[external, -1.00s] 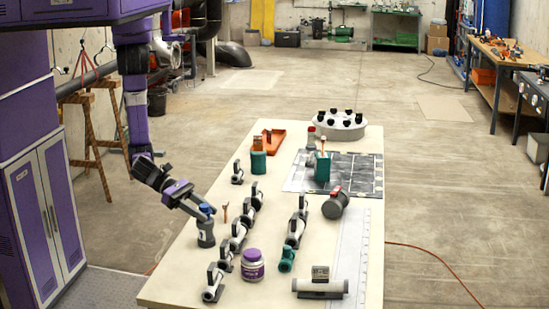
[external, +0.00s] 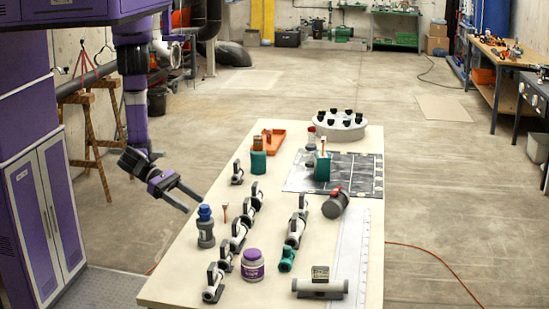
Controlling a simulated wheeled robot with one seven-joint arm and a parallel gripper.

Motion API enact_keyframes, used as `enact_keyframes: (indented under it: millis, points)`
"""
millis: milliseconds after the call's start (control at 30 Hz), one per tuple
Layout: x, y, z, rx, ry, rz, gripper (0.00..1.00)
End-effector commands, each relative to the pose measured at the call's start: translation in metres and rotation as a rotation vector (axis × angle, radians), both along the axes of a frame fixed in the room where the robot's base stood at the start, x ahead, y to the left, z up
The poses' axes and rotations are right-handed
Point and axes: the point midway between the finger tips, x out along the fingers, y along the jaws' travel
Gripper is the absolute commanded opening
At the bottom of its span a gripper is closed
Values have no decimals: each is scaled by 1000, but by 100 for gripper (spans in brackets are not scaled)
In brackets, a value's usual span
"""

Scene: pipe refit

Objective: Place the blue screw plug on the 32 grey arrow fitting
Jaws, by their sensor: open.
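The blue screw plug (external: 204,212) sits upright on top of a grey fitting (external: 206,234) at the left edge of the table. Any number or arrow on the fitting is too small to read. My gripper (external: 193,199) is open and empty, up and to the left of the plug in the picture, with its fingers apart from it.
A small orange-headed item (external: 225,211) stands just right of the fitting. A row of clamped pipe pieces (external: 239,232) runs along the table beside it.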

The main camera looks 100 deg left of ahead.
Motion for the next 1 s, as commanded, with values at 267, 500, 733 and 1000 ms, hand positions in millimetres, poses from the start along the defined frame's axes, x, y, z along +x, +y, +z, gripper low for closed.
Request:
enact_keyframes:
  millis: [267, 500, 733, 1000]
  points:
    - [-43, 11, 18, 1, 0, -1, 61]
    - [-51, 23, 16, -39, 23, 17, 61]
    - [-39, 93, -34, -473, 246, 211, 61]
    - [-70, 190, -54, -1361, 528, 653, 61]
